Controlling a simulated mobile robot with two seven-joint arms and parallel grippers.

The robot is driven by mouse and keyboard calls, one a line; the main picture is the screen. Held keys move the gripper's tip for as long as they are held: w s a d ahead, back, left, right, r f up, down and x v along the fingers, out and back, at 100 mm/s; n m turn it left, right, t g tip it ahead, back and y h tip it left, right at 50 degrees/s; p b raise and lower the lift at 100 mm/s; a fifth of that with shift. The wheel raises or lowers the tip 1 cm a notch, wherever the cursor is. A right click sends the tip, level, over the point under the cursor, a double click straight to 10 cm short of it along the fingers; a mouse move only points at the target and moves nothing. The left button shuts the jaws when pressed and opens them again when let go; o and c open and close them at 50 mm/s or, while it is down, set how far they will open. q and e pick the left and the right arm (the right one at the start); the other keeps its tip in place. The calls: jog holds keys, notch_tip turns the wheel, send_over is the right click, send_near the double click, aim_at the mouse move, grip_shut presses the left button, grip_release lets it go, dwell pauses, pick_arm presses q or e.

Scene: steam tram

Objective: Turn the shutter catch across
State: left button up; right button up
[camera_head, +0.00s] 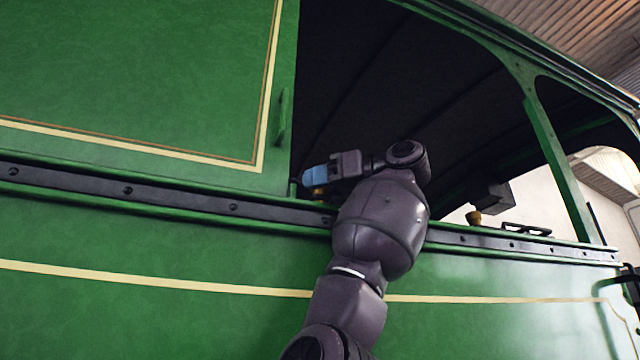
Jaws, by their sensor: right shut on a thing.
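The green shutter panel (130,70), edged with cream and orange lines, fills the upper left and ends at the dark window opening. A green upright handle (282,116) is on its right edge. My right gripper (310,179), with blue fingers, is at the shutter's lower right corner, just above the dark sill rail. It is shut on a small brass-coloured piece (319,191), which looks like the shutter catch. The fingers hide most of it, so its angle cannot be told. My left gripper is not in view.
A black riveted rail (180,202) runs along the green tram side below the opening. A green window post (562,165) stands at the right. A dark block (490,194) and a brass knob (474,217) show inside the opening. The opening above my right arm is clear.

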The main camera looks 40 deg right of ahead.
dwell(0.3)
jog(key=o, duration=0.6)
jog(key=shift+s+d, duration=0.3)
jog(key=shift+s, duration=0.15)
jog(key=b+v, duration=0.4)
jog(key=v, duration=0.5)
jog(key=shift+s+d, duration=0.2)
jog(key=shift+s, duration=0.1)
